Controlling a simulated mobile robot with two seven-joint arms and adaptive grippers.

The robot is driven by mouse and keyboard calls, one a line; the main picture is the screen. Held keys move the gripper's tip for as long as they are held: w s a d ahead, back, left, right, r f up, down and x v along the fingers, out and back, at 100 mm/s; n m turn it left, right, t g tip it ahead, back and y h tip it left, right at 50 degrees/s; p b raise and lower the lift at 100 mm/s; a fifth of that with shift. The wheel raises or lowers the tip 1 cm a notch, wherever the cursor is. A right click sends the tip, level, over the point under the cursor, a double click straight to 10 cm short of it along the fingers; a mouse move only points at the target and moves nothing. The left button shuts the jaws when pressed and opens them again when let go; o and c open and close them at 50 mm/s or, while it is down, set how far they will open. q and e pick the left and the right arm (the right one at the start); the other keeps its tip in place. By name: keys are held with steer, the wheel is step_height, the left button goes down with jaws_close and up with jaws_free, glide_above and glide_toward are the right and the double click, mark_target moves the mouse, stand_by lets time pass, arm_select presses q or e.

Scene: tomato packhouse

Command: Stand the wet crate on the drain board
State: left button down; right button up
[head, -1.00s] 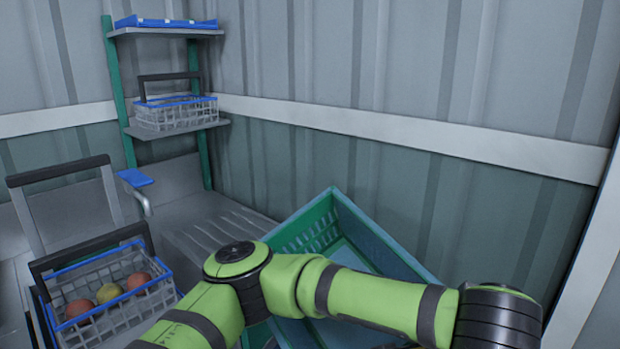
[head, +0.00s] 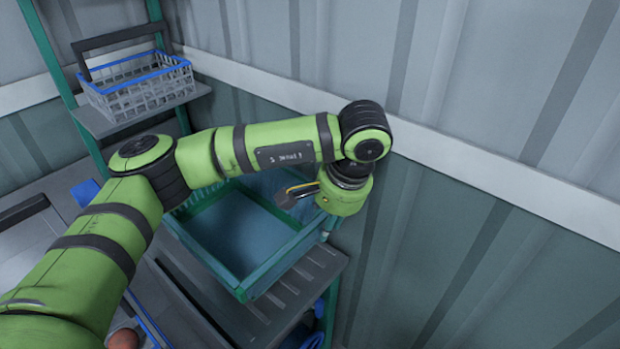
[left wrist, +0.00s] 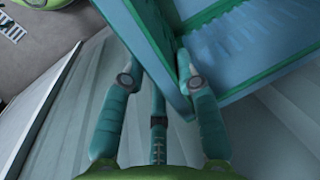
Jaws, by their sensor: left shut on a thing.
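The wet crate (head: 268,272) is a green-teal, open-topped crate with a blue-looking inside. In the left wrist view, the fingers (left wrist: 158,78) are shut on the crate's wall (left wrist: 148,28), one on each side. My right gripper is not in view.
A wire basket with a blue rim (head: 140,88) stands on a shelf at upper left. A corrugated wall (head: 430,240) rises close behind and right of the crate. A tomato (head: 122,340) shows at lower left. Blue items (head: 308,338) are below the board.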

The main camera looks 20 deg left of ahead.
arm_select(q)
steer(key=shift+w+a+r, duration=0.25)
steer(key=shift+a, duration=0.15)
steer(key=shift+s+d+f, duration=0.2)
steer(key=shift+s+f, duration=0.1)
steer(key=shift+f, duration=0.2)
step_height(320, 180, down, 7)
steer(key=b, duration=0.4)
steer(key=shift+w+r+b, duration=0.15)
steer(key=shift+r+b, duration=0.05)
steer(key=shift+b, duration=0.2)
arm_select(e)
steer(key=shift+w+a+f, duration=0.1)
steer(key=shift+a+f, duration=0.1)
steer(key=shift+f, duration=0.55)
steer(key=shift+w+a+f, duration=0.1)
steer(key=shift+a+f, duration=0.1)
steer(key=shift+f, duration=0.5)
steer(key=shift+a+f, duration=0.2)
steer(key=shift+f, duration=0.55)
arm_select(q)
steer(key=shift+a+f+b, duration=0.1)
steer(key=shift+f+b, duration=0.45)
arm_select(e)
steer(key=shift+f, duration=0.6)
arm_select(q)
steer(key=c, duration=0.8)
jaws_free()
steer(key=shift+c, duration=0.2)
steer(key=c, duration=0.3)
